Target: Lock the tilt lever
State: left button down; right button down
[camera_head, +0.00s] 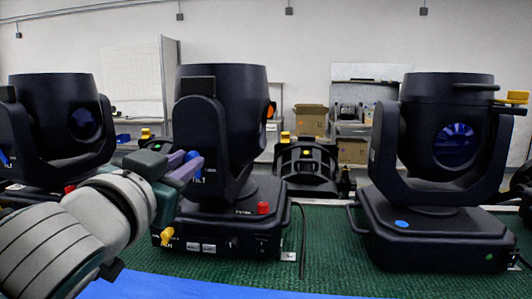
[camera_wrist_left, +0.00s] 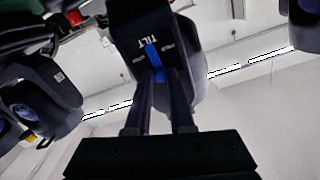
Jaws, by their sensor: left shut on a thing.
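The fingers hide part of the lever. A yellow knob (camera_head: 166,236) and a red knob (camera_head: 263,208) sit on the light's base. My right gripper is not in view.
Similar lights stand at left (camera_head: 60,125) and right (camera_head: 440,150) on a green mat (camera_head: 335,245). A smaller dark fixture (camera_head: 306,163) stands behind. A cable hangs right of the middle base. Free mat lies between the middle and right lights.

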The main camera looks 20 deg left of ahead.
pick_arm(q)
jog(key=m, duration=0.1)
jog(key=d+m, duration=0.1)
jog(key=m, duration=0.1)
jog(key=shift+w+m+p, duration=0.1)
jog(key=shift+m+p, duration=0.2)
jog(key=shift+p, duration=0.05)
jog(key=shift+w+d+f+m, duration=0.1)
jog(key=shift+d+m, duration=0.05)
jog(key=shift+m, duration=0.5)
jog(key=shift+d+f+m, duration=0.1)
jog(key=shift+d+m, duration=0.05)
jog(key=shift+m, duration=0.5)
jog(key=c, duration=0.8)
grip_release()
